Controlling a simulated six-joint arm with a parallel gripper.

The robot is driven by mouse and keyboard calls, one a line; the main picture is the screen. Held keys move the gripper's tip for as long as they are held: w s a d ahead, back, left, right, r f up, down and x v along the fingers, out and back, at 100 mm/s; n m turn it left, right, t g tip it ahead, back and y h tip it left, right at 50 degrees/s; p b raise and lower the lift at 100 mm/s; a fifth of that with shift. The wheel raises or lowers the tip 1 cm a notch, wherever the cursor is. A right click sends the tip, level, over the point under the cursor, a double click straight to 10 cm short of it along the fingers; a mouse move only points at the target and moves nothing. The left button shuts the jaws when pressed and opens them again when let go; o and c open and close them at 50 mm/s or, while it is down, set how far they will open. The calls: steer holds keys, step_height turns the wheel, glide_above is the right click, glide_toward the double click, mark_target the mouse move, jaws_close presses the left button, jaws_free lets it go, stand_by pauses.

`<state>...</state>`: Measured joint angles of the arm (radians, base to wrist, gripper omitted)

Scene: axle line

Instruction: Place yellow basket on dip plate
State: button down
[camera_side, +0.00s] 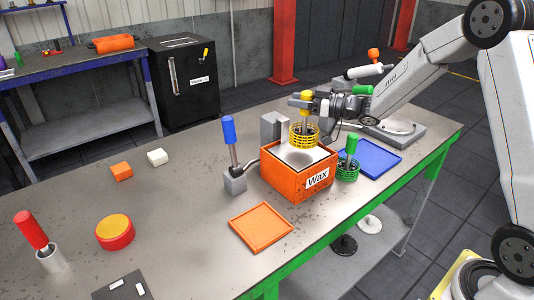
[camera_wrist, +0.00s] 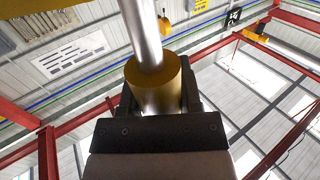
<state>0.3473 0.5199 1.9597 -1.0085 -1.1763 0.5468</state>
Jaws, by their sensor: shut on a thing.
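The yellow basket (camera_side: 304,135) is a wire basket with an upright handle topped by a yellow knob. My gripper (camera_side: 307,104) is shut on its handle and holds it upright above the orange box marked Wax (camera_side: 292,182). In the wrist view, a gold-yellow collar (camera_wrist: 154,84) with a metal rod (camera_wrist: 142,30) sits between the jaws.
A green basket (camera_side: 347,170) stands close to the box's right side, before a blue tray (camera_side: 372,158). A blue-handled lever (camera_side: 231,141) stands left of the box. An orange tray (camera_side: 261,226) lies in front. The table's left part has free room between small blocks.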

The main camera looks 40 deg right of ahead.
mark_target(296, 127)
steer(key=shift+w, duration=0.1)
steer(key=shift+w+f, duration=0.25)
steer(key=shift+f, duration=1.7)
steer(key=shift+c, duration=1.4)
jaws_free()
steer(key=shift+f, duration=0.1)
